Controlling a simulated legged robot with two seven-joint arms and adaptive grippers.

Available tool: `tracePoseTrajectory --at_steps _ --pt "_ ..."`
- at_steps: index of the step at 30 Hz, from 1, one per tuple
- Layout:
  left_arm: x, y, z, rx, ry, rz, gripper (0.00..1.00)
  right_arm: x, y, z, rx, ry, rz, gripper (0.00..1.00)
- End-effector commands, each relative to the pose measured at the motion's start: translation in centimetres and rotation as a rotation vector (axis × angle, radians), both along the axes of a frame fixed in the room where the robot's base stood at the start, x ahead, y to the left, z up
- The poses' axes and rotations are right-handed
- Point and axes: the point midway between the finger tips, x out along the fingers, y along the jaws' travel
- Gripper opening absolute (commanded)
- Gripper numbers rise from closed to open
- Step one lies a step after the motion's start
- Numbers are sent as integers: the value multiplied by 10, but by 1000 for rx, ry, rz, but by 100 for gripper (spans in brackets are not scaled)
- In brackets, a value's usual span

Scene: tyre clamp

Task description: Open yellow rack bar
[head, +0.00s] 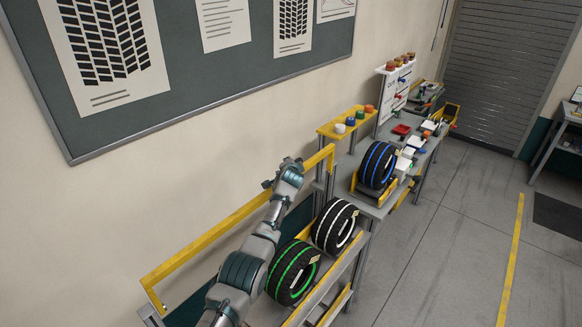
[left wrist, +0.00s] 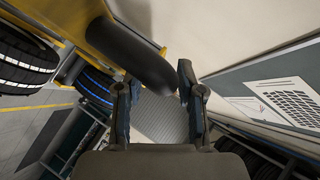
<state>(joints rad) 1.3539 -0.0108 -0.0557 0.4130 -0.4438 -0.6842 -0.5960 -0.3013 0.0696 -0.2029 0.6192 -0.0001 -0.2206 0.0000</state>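The yellow rack bar (head: 215,233) is a long bar with bent ends, raised along the wall side of the tyre rack. A green-striped tyre (head: 292,272) and a white-striped tyre (head: 335,226) sit in the rack below it. My left gripper (head: 280,172) is near the bar's far end, and the arm crosses in front of the bar. In the left wrist view its two fingers (left wrist: 156,95) stand apart with nothing between them. A dark rounded part (left wrist: 140,52) shows just beyond the fingers; I cannot tell what it belongs to. My right gripper is not in view.
A bench (head: 376,211) beyond the rack holds a blue-striped tyre (head: 376,165) and several small parts. A yellow shelf (head: 347,122) with coloured caps stands close past the bar's far end. The wall with a poster board (head: 200,85) is close behind.

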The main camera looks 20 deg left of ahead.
Motion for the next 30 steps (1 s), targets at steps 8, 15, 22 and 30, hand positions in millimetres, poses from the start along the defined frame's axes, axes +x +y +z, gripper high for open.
tracePoseTrajectory --at_steps 8,15,22,30 --pt "0 -1 0 0 -1 -1 41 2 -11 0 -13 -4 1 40" --pt "-5 -4 3 0 -3 0 41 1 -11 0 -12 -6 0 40" --pt "-24 -7 11 -2 -4 -1 41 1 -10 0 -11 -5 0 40" --pt "-59 -18 26 -2 -3 -1 41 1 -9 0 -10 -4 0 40"
